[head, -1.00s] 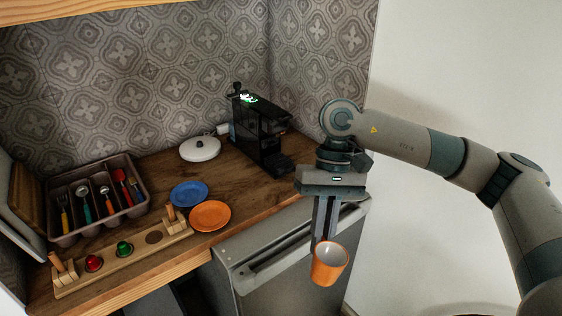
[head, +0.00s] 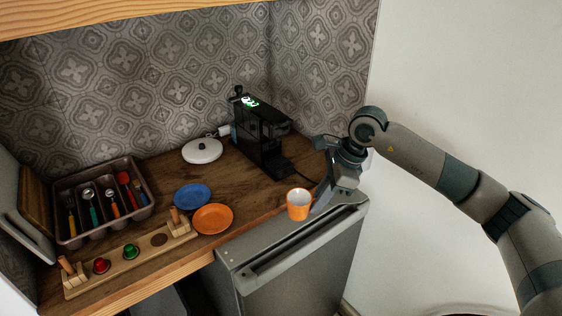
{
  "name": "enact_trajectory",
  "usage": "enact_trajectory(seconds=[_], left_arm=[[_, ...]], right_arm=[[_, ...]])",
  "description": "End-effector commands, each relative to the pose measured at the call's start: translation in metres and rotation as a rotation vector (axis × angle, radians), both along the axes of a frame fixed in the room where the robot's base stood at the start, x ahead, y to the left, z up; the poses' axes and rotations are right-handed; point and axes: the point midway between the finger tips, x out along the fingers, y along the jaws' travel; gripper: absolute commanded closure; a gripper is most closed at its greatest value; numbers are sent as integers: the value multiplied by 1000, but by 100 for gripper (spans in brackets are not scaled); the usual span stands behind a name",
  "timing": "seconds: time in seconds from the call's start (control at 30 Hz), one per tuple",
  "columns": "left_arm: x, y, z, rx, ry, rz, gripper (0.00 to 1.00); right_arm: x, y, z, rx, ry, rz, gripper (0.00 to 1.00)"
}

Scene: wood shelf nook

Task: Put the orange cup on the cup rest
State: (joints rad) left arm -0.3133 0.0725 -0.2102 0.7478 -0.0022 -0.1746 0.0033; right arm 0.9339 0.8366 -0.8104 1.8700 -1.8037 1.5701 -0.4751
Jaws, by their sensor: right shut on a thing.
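The orange cup (head: 298,205) is upright, white inside, in the middle of the head view near the counter's front edge. My right gripper (head: 312,208) is shut on it from the right side. The black coffee machine (head: 262,135) stands behind and to the left of the cup. Its low front part, where a cup rest would be, shows at the machine's base (head: 281,170); it looks empty. My left gripper is not in view.
An orange plate (head: 212,219) and a blue plate (head: 192,195) lie left of the cup. A white round lidded thing (head: 202,150) is behind. A wooden capsule holder (head: 130,258) and a cutlery tray (head: 104,200) stand farther left. A grey appliance (head: 293,255) is below the counter.

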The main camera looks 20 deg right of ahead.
Motion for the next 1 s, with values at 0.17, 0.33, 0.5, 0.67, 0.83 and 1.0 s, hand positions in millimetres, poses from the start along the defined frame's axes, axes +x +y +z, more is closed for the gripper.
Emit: enact_trajectory(seconds=[0.17, 0.33, 0.5, 0.67, 0.83, 1.0], left_arm=[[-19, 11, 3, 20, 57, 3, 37], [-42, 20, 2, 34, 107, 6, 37], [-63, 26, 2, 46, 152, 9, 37], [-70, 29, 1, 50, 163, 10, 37], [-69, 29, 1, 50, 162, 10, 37], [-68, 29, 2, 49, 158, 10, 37]], right_arm=[[24, -23, 0, 6, 29, -378, 100], [42, -44, -2, 19, 50, -679, 100], [51, -58, -3, 29, 63, -861, 100], [54, -63, -4, 34, 65, -916, 100], [54, -63, -4, 34, 65, -917, 100], [54, -62, -4, 34, 65, -916, 100]])
